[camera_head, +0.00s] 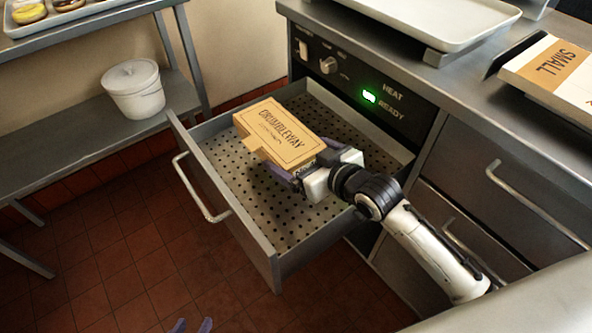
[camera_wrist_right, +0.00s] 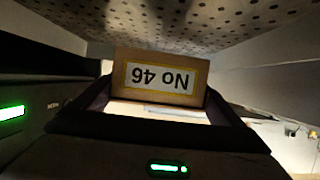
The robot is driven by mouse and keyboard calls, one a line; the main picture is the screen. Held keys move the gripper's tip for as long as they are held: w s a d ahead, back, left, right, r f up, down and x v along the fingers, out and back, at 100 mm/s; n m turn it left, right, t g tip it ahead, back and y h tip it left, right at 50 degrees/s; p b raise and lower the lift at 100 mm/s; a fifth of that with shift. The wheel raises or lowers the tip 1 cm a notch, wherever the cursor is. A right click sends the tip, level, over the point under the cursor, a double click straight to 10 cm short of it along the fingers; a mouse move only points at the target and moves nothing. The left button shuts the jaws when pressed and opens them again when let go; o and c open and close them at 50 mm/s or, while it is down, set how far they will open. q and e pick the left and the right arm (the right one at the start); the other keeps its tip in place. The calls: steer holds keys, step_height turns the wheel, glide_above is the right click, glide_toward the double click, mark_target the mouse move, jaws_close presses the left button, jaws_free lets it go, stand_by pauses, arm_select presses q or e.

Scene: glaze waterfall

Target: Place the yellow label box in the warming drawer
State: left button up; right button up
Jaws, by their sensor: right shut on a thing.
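The warming drawer (camera_head: 263,222) is pulled open and has a perforated floor. A tan box (camera_head: 277,135) with "CRUMBLEWAY" print on top is within the drawer's outline, toward its far left part. In the right wrist view the box (camera_wrist_right: 160,100) shows a "No 46" label with a yellow border, upside down in the picture. My right gripper (camera_head: 297,172) is shut on the box's near end, reaching over the drawer from the right. Whether the box touches the drawer floor is not clear.
The heat panel (camera_head: 355,85) has a lit green light. A white tub (camera_head: 133,90) stands on the left shelf. Much of the drawer floor around the box is bare.

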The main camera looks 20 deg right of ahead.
step_height(320, 180, down, 4)
steer(key=shift+b, duration=0.4)
steer(key=shift+f+b, duration=0.35)
steer(key=shift+f, duration=1)
steer(key=shift+f, duration=0.1)
steer(key=shift+f, duration=0.1)
steer(key=o, duration=0.8)
steer(key=shift+c, duration=0.2)
